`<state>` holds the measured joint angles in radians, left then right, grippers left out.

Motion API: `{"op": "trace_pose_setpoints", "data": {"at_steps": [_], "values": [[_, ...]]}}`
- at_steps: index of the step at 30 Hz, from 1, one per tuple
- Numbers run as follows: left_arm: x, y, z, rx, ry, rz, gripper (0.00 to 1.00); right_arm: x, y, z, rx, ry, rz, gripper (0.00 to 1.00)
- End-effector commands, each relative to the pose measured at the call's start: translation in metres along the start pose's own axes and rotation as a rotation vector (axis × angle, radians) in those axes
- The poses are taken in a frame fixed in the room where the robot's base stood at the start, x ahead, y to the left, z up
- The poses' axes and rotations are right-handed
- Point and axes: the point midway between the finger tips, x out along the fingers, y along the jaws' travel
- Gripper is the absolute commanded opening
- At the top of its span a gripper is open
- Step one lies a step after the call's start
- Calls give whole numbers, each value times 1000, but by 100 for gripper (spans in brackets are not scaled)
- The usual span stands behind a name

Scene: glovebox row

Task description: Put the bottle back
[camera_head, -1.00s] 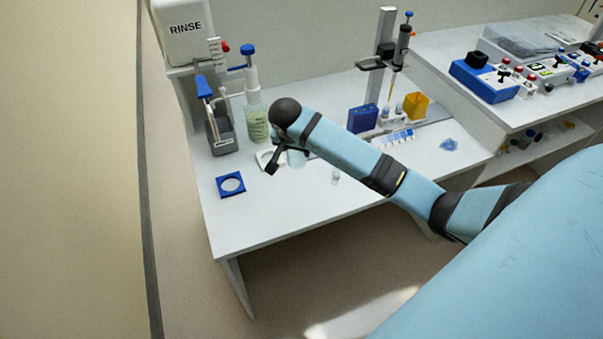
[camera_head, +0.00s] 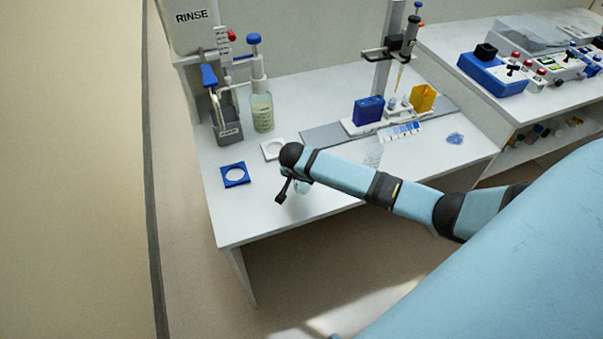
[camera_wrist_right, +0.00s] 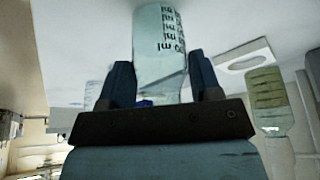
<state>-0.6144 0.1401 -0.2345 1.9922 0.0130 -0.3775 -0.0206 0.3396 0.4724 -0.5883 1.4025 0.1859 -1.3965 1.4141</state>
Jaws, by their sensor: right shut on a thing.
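My right gripper (camera_wrist_right: 160,90) is shut on a clear, pale green bottle (camera_wrist_right: 158,45) with dark printed graduations. In the head view the bottle (camera_head: 303,187) is mostly hidden by my wrist, over the front part of the white bench. A white square holder with a round hole (camera_head: 265,153) lies empty behind and slightly left of my gripper. A blue square holder with a round hole (camera_head: 226,183) lies empty further left. Whether the bottle touches the bench cannot be told. My left gripper is not in view.
A pump bottle with green liquid (camera_head: 262,112) and a grey holder with a blue-handled tool (camera_head: 226,128) stand at the back left. A clear vessel (camera_head: 373,152) stands just behind my forearm. A pipette stand (camera_head: 386,60) and blue box (camera_head: 367,110) are behind it.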

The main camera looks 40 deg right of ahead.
Motion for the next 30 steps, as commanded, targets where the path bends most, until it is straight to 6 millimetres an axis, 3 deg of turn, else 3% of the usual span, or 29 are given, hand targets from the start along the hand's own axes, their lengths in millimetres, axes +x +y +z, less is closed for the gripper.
{"op": "trace_pose_setpoints", "data": {"at_steps": [11, 12, 15, 24, 30], "values": [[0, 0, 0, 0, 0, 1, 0, 4, 0, 2, 1, -1, 0, 29], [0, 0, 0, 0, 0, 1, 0, 3, 0, 1, 0, 0, 0, 67], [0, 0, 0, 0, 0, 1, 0, 3, 0, 1, 0, 0, 0, 84], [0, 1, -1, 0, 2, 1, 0, 0, 0, -1, 0, 1, -2, 84], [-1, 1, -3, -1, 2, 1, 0, -29, -1, 0, 1, 0, -4, 84]]}}
